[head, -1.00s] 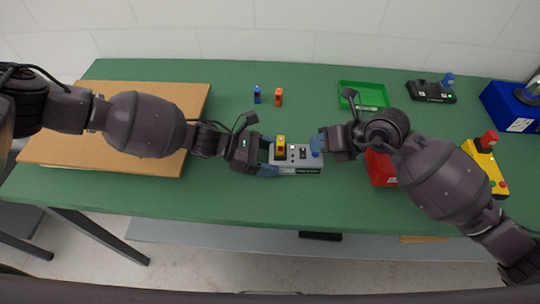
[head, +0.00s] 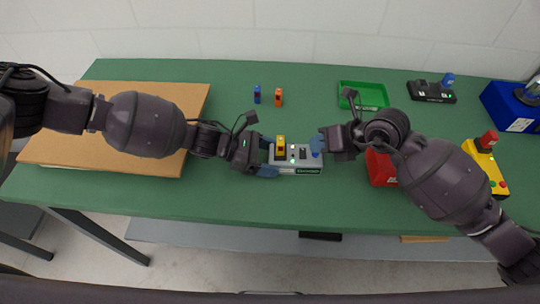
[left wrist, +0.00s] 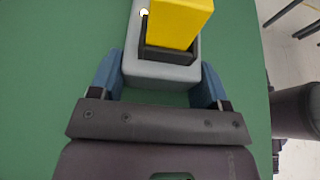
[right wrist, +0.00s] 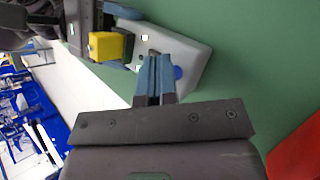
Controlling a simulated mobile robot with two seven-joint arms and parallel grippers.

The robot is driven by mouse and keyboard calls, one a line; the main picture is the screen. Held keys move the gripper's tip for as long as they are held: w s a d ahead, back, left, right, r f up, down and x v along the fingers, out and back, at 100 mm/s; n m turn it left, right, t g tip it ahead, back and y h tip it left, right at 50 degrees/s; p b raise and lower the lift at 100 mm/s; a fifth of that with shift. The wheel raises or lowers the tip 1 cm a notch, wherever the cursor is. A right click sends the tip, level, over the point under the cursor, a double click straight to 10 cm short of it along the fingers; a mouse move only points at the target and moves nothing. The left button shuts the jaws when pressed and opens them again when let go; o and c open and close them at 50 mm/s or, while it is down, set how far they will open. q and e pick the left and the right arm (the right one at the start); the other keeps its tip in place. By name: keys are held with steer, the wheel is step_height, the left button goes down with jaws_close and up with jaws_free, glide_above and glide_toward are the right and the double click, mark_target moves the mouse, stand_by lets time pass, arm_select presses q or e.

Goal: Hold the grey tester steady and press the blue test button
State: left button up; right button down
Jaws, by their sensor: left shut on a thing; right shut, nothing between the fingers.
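The grey tester (head: 312,167) lies on the green table, with a yellow block (head: 281,141) in a dark holder at its left end. My left gripper (head: 267,157) is shut on the tester's left end. In the left wrist view its blue fingers straddle the grey body. My right gripper (head: 319,146) is shut and empty at the tester's right end. The blue test button (right wrist: 178,72) shows at the edge of the right gripper's fingertips (right wrist: 157,62) in the right wrist view. I cannot tell whether they touch or press it. A small light (left wrist: 144,12) glows beside the block.
A red box (head: 380,168) sits close under my right arm. A green tray (head: 362,93), black device (head: 431,93), blue bin (head: 512,108) and yellow device (head: 484,168) are further right. A brown board (head: 70,150) lies left.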

steer(key=shift+r, duration=0.45)
steer(key=shift+r, duration=3)
arm_select(q)
steer(key=o, duration=1.2)
